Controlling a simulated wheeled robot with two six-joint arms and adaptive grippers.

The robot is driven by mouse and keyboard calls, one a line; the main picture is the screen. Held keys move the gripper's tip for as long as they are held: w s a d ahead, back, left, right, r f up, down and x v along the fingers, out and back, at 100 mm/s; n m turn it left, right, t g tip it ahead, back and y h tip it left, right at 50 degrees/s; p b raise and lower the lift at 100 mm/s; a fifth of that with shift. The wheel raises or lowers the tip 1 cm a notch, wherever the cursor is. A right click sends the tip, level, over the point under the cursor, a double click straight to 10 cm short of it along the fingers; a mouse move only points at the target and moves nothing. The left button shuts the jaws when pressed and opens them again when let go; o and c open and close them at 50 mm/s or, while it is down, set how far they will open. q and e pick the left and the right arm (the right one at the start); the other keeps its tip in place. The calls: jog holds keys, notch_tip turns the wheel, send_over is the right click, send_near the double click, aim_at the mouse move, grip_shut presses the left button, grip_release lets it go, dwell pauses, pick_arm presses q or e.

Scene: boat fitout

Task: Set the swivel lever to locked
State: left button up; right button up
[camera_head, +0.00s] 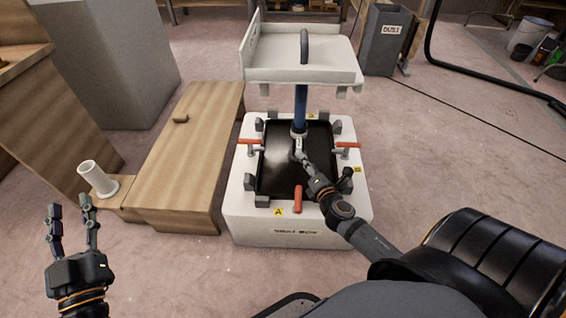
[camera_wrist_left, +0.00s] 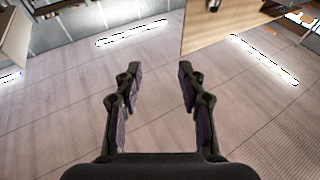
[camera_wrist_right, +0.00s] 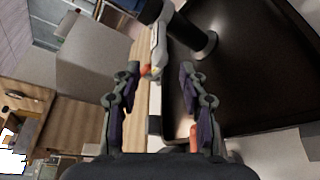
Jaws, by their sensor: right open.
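A white seat with a dark grey upright bar (camera_head: 304,47) stands on a blue post (camera_head: 300,105), which rises from a black recessed panel (camera_head: 270,180) in a white base. A small pale lever-like piece (camera_head: 298,144) sits low at the post's collar; I take it for the swivel lever. It shows in the right wrist view (camera_wrist_right: 155,45) beside the dark post. My right gripper (camera_head: 301,158) is open just in front of it, with the piece beyond and between its fingertips; contact cannot be told. My left gripper (camera_head: 70,205) is open and empty at the lower left.
Red handles stand on the base at left (camera_head: 250,141), right (camera_head: 347,145) and front (camera_head: 297,198), with grey blocks around the panel. A wooden bench (camera_head: 190,140) and white cylinder (camera_head: 97,180) are on the left. A dust bin (camera_head: 387,40) stands behind.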

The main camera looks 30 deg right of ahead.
aim_at(300, 147)
jog(key=b+x, duration=0.1)
jog(key=x, duration=0.9)
pick_arm(q)
jog(key=s+r+m+t+h, duration=0.1)
jog(key=s+r+t, duration=0.2)
jog(key=r, duration=0.7)
jog(key=shift+s+d+r+t, duration=0.15)
jog(key=shift+s+r+t, duration=0.2)
jog(key=shift+t, duration=0.75)
pick_arm(e)
jog(key=shift+w, duration=0.25)
pick_arm(q)
jog(key=shift+f, duration=0.1)
pick_arm(e)
grip_shut()
